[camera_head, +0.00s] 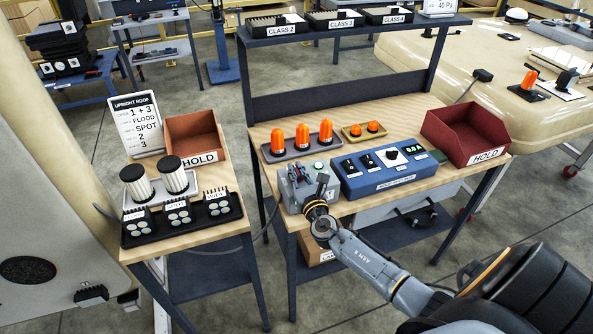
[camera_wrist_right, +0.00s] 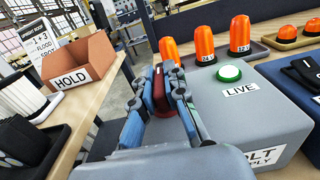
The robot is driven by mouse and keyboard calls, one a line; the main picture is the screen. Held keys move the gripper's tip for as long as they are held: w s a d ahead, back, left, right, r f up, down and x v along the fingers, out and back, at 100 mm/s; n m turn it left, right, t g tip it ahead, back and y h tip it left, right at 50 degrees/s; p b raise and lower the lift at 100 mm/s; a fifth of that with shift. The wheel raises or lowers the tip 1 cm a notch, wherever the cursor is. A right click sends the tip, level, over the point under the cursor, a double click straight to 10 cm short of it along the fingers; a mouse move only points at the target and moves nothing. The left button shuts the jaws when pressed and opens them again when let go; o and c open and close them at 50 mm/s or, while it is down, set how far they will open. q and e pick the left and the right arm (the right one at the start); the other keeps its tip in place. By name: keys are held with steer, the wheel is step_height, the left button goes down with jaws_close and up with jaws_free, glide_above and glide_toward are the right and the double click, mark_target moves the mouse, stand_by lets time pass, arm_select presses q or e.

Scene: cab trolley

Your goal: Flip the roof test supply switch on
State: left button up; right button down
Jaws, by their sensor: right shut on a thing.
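The grey supply box (camera_head: 292,196) stands at the left end of the middle bench. In the right wrist view the box (camera_wrist_right: 262,118) carries a label partly reading "SUPPLY", a "LIVE" label (camera_wrist_right: 240,90) and a bright green round lamp (camera_wrist_right: 230,73). The lamp (camera_head: 318,165) also shows green in the head view. A dark red switch (camera_wrist_right: 159,92) is on the left part of the box. My right gripper (camera_wrist_right: 162,82) is shut on the red switch, its fingers on both sides. In the head view the right gripper (camera_head: 321,190) hides the switch. My left gripper is not in view.
Orange beacons (camera_head: 303,135) stand behind the box. The blue switch panel (camera_head: 385,182) is close on its right, with a dark red HOLD bin (camera_head: 470,133) beyond.

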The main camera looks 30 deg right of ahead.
steer(key=c, duration=1.4)
jaws_free()
steer(key=v, duration=1.2)
steer(key=shift+f, duration=0.1)
